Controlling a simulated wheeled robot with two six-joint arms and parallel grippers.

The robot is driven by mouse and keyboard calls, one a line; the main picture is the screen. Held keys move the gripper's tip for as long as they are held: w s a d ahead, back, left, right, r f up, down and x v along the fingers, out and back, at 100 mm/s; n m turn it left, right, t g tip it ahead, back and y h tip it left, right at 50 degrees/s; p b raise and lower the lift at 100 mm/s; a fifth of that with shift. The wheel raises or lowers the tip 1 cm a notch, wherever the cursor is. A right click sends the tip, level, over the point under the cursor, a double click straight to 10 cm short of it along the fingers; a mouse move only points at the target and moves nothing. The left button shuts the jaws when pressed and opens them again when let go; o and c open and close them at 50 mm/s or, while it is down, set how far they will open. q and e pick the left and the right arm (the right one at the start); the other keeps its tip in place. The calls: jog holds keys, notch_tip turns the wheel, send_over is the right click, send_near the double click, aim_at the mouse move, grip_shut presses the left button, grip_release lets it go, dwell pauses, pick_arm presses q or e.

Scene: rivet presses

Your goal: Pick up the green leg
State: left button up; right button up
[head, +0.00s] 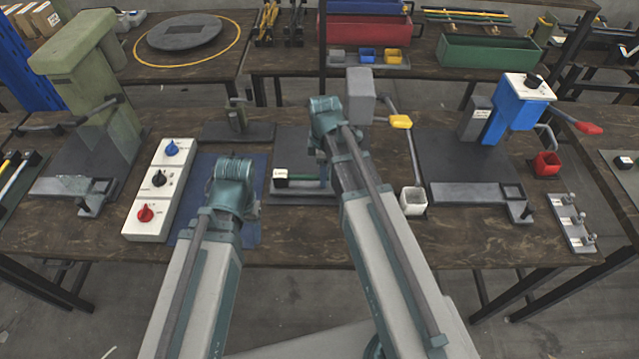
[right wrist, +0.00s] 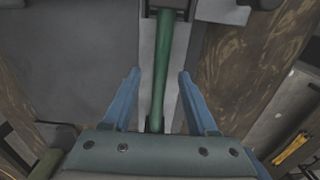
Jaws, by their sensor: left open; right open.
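The green leg (right wrist: 162,65) runs up and down the middle of the right wrist view, over a light grey bar of the press. My right gripper (right wrist: 160,76) is open, with one blue finger on each side of the leg and a gap on both sides. Its fingers are hidden in the head view. My left arm reaches over a blue mat; its gripper fingers are hidden.
The middle press has a grey head (head: 360,95) and a yellow-handled lever (head: 400,121). A white cup (head: 413,201) stands right of it. A switch box (head: 158,190) with knobs is at left. A blue press (head: 518,105) and a green press (head: 85,70) flank the table.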

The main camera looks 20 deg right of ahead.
notch_tip(320, 180, down, 2)
jog(key=shift+f+b, duration=0.2)
jog(key=shift+b, duration=0.5)
jog(key=shift+r, duration=0.1)
grip_shut()
